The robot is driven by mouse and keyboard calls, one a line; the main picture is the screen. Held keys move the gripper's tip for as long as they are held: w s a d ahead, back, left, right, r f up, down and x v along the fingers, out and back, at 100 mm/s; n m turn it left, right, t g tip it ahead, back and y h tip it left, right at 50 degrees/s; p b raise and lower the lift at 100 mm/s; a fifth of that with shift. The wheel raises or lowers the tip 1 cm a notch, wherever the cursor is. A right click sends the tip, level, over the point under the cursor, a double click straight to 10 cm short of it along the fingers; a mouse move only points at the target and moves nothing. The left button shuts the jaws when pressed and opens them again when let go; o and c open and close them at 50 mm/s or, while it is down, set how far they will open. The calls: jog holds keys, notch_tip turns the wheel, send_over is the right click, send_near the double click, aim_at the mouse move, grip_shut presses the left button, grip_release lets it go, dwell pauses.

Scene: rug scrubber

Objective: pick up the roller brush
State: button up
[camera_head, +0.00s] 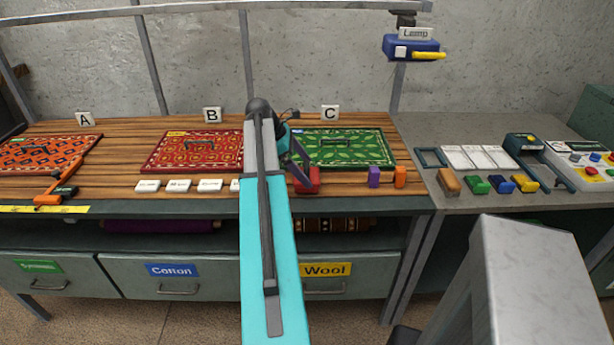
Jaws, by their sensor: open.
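I cannot tell for sure which thing is the roller brush. A red piece (307,182), a purple piece (374,177) and an orange piece (400,176) stand along the bench front. My gripper (302,172) is open, at the far end of my turquoise arm. In the picture its fingers overlap the red piece; I cannot tell whether they touch it. My arm hides part of the bench middle.
Red rug (170,150) and green rug (380,150) lie under signs B and C. White labelled blocks (178,186) line the front edge. The grey table (460,160) at right holds small coloured brush-like blocks (500,184) and a button panel (585,160). A lamp unit (410,48) hangs above.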

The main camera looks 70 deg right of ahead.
aim_at(312, 175)
jog(key=shift+s+f, duration=0.1)
jog(key=shift+p+x, duration=0.8)
jog(key=shift+x, duration=1.65)
jog(key=c, duration=1.3)
jog(key=shift+c, duration=0.2)
